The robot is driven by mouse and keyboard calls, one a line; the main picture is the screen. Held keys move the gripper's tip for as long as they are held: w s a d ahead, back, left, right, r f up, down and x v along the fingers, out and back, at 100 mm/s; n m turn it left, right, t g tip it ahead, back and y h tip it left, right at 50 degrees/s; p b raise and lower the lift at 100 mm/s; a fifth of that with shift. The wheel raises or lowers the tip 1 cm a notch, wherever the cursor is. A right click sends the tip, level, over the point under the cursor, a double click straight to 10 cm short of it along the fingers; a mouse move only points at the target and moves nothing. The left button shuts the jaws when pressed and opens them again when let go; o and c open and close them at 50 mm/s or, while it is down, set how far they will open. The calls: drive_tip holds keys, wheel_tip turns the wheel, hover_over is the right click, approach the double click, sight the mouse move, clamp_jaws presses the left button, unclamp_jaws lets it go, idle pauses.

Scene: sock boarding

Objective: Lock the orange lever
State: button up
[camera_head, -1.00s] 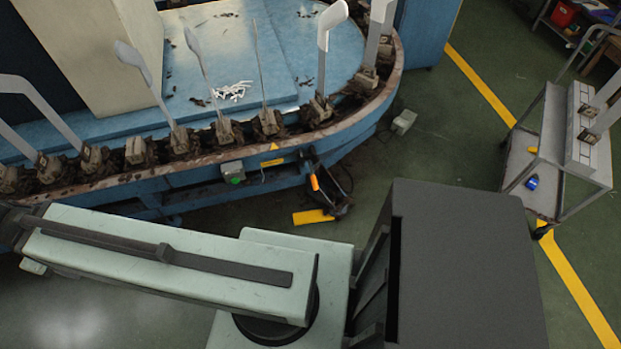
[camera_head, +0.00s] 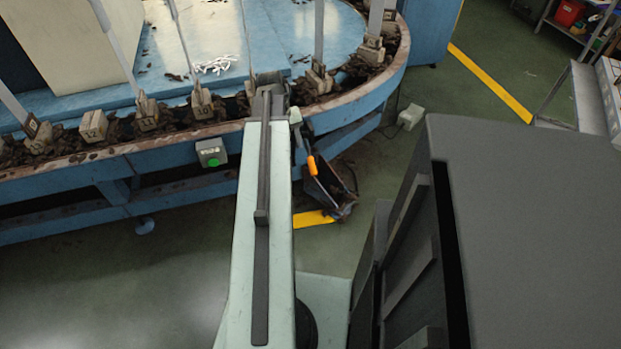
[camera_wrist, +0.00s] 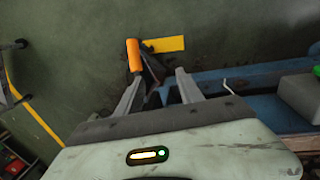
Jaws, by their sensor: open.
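The orange lever (camera_head: 312,165) sticks out at the side of the blue machine, just right of my arm's far end in the head view. It also shows in the wrist view (camera_wrist: 134,55), upright in the picture. My gripper (camera_wrist: 160,77) is open, with nothing between its fingers. In the wrist view the lever's handle appears beyond the tip of the left finger, outside the gap; I cannot tell whether they touch. The lever's lower end is partly hidden by that finger. In the head view the fingers cannot be made out clearly.
The machine's blue curved rim (camera_head: 385,95) carries several upright boards in dirty holders. A grey box with a green button (camera_head: 212,153) hangs on its side. A yellow floor patch (camera_head: 313,218) lies below the lever.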

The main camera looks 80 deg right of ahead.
drive_tip(key=m, duration=0.1)
hover_over(309, 160)
wheel_tip(309, 160, down, 2)
drive_tip(key=f+b, duration=0.7)
drive_tip(key=b, duration=0.1)
drive_tip(key=shift+s+d+f, duration=0.1)
drive_tip(key=shift+s+f, duration=0.15)
drive_tip(key=shift+f, duration=0.05)
drive_tip(key=shift+r, duration=0.1)
clamp_jaws()
drive_tip(key=shift+w, duration=0.1)
idle(0.6)
